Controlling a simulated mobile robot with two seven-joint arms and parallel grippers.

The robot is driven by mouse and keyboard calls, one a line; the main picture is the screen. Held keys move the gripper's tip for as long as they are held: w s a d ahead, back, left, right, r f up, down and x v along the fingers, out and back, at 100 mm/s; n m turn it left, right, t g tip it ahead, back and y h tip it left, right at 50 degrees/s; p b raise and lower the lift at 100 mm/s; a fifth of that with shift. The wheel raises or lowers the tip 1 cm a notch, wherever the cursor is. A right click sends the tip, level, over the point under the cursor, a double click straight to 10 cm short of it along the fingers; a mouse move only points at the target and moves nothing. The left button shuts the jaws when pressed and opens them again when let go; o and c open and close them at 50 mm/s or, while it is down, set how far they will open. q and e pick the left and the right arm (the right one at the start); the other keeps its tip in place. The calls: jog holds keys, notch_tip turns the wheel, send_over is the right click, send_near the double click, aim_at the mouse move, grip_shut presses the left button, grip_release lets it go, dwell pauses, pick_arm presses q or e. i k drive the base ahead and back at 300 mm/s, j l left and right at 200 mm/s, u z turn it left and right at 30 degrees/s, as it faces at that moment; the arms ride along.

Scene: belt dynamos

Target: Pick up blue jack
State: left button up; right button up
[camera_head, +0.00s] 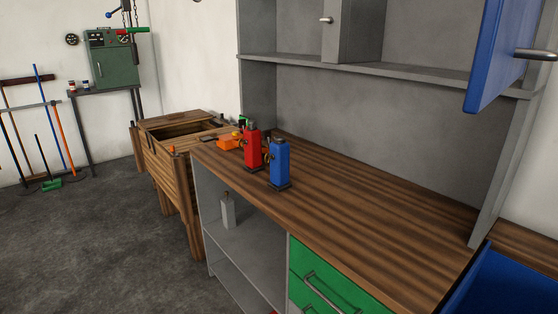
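The blue jack (280,163) stands upright on the wooden worktop (345,207), near its left end. A red jack (252,148) stands upright just behind it and to its left. Neither of my grippers shows in the head view, so I cannot see whether they are open or shut.
Orange items (229,143) lie left of the red jack. The worktop is clear to the right. A grey shelf unit (400,71) rises behind it, with an open blue door (489,55) at the upper right. A wooden bench (165,160) stands to the left. Grey floor is free at left.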

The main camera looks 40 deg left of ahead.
aim_at(280, 166)
jog(key=j+z, duration=0.2)
jog(key=j, duration=0.4)
jog(key=j+z, duration=0.2)
jog(key=j, duration=0.35)
jog(key=k+j+z, duration=0.2)
jog(key=j, duration=0.35)
